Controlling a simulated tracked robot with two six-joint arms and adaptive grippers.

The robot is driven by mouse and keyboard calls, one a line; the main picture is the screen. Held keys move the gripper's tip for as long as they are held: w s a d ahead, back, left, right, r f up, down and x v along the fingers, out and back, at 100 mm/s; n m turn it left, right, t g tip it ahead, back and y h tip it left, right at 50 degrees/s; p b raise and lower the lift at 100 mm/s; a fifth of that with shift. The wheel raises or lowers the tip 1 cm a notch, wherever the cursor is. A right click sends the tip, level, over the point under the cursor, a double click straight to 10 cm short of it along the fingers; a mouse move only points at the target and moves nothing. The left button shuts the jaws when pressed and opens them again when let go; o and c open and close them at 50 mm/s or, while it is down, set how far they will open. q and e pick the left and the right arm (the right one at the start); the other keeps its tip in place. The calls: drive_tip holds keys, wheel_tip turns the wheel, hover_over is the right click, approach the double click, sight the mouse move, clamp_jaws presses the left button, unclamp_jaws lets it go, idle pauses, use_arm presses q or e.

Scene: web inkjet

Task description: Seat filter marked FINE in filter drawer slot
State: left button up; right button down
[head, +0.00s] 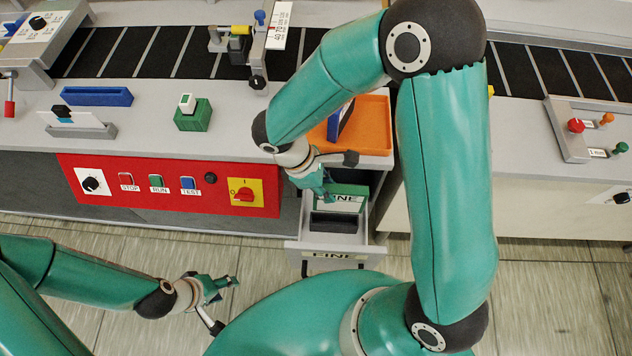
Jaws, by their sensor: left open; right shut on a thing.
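The filter marked FINE (347,203) is a green-edged plate with a white label. My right gripper (325,190) is shut on it and holds it over the open filter drawer (366,250). The drawer front carries a FINE label. A dark slot (333,223) shows in the drawer below the filter's lower edge. I cannot tell whether the filter touches the slot, and the gripper covers part of the filter. My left gripper (222,285) is open and empty above the floor, left of the drawer.
An orange tray (375,127) with a dark blue item stands above the drawer, partly behind my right arm. A red control panel (170,187) lies left of the drawer. A green block (194,118) and a blue holder (97,96) stand on the counter. Floor in front is clear.

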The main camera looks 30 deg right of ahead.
drive_tip(key=f, duration=0.1)
drive_tip(key=f+b, duration=0.1)
drive_tip(key=f, duration=0.1)
drive_tip(key=shift+w, duration=0.3)
drive_tip(key=shift+w+f, duration=0.25)
drive_tip(key=shift+f, duration=0.05)
use_arm(q)
drive_tip(key=shift+w+f, duration=0.55)
drive_tip(key=shift+f, duration=0.35)
use_arm(e)
drive_tip(key=shift+s+r, duration=0.1)
drive_tip(key=shift+s, duration=0.05)
use_arm(q)
wheel_tip(320, 180, down, 6)
drive_tip(key=b, duration=0.5)
drive_tip(key=shift+r+b, duration=0.25)
drive_tip(key=shift+b, duration=0.15)
use_arm(e)
wheel_tip(320, 180, down, 6)
drive_tip(key=shift+r, duration=0.1)
use_arm(q)
drive_tip(key=shift+s+f+b, duration=0.1)
drive_tip(key=shift+f+b, duration=0.2)
